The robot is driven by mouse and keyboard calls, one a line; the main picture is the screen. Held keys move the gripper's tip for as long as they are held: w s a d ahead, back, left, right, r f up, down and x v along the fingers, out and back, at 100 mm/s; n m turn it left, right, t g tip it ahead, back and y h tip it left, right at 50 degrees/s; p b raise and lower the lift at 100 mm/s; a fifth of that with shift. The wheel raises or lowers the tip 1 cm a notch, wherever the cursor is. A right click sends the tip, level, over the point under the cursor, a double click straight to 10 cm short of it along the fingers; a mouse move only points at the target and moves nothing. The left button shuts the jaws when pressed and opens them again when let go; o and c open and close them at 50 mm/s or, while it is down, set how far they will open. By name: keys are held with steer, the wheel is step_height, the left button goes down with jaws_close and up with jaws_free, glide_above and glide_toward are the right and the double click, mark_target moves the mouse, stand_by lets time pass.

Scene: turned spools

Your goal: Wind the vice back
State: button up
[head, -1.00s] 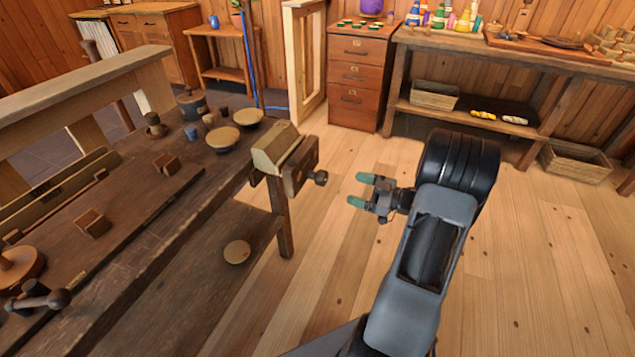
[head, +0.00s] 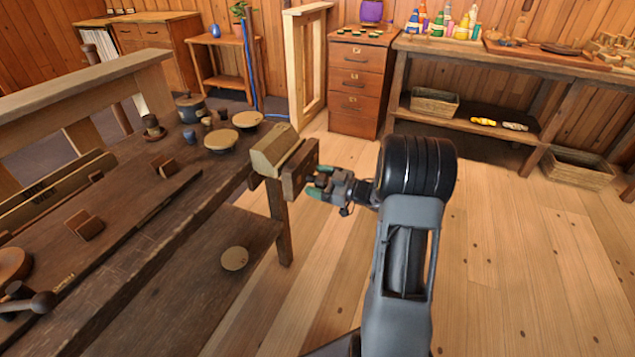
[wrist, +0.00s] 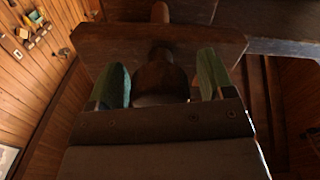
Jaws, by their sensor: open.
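In the wrist view the vice jaw (wrist: 105,42) lies across the top. A dark rounded knob (wrist: 160,75) sticks out from it between the two fingers of my gripper (wrist: 161,80). The fingers stand apart, with a gap showing on each side of the knob. The knob's lower part is hidden by my gripper body.
The workbench (head: 150,228) carries pots, round lids and small wooden blocks. A round disc (head: 234,258) lies on its lower shelf. A drawer cabinet (head: 355,92) and a side table (head: 480,65) with bottles stand at the back.

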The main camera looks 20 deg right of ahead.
steer(key=c, duration=0.9)
steer(key=n+b, duration=0.2)
steer(key=n, duration=0.1)
steer(key=shift+f, duration=0.25)
steer(key=shift+r+n+b, duration=0.25)
steer(key=shift+n+b, duration=0.4)
steer(key=shift+n, duration=0.65)
steer(key=o, duration=0.9)
